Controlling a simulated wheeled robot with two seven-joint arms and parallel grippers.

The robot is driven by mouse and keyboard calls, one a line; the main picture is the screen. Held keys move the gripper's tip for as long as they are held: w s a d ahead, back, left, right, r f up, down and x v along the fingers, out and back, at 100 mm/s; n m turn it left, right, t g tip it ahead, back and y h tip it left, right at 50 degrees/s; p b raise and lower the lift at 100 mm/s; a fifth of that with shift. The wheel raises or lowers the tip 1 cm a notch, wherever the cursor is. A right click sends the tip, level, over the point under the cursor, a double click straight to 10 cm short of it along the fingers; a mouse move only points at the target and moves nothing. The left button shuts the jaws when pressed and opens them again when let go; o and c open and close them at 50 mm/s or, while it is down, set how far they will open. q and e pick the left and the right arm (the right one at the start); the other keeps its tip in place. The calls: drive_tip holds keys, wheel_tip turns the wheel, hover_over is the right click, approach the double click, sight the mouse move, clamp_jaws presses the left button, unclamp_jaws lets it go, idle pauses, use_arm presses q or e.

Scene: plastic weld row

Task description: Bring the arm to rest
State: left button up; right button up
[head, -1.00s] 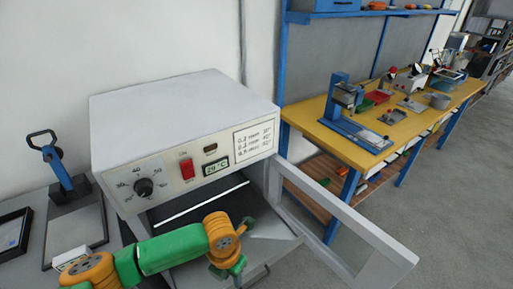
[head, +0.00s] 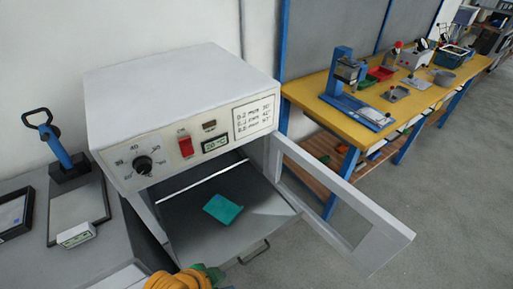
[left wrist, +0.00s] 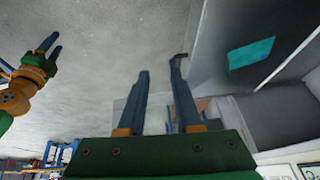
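My left gripper (left wrist: 159,88) is open in the left wrist view, with nothing between its two blue fingers. In the head view only a yellow and green piece of my arm shows at the bottom edge. My right gripper (left wrist: 53,46) shows at the upper left of the left wrist view, its two fingers apart and empty. A teal sheet (head: 222,209) lies flat inside the oven (head: 185,105), apart from both grippers. The teal sheet also shows in the left wrist view (left wrist: 250,53).
The oven door (head: 345,200) stands open to the right. On the grey bench at left are a blue-handled tool (head: 62,155), a small white box (head: 76,235) and a dark-framed panel (head: 14,213). A yellow workbench (head: 330,110) stands behind at right. The floor at right is clear.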

use_arm(q)
drive_tip(key=s+a+n+y, duration=0.3)
drive_tip(key=s+a+n, duration=0.2)
drive_tip(key=a+n, duration=0.45)
wheel_tip(320, 180, down, 17)
drive_tip(key=s+m+g, duration=0.1)
drive_tip(key=g, duration=0.1)
drive_tip(key=s+a+f, duration=0.1)
drive_tip(key=s+f, duration=0.9)
drive_tip(key=s, duration=0.2)
drive_tip(key=shift+s+a+f+g, duration=0.3)
drive_tip(key=shift+s+a+g, duration=0.05)
drive_tip(key=shift+g, duration=0.05)
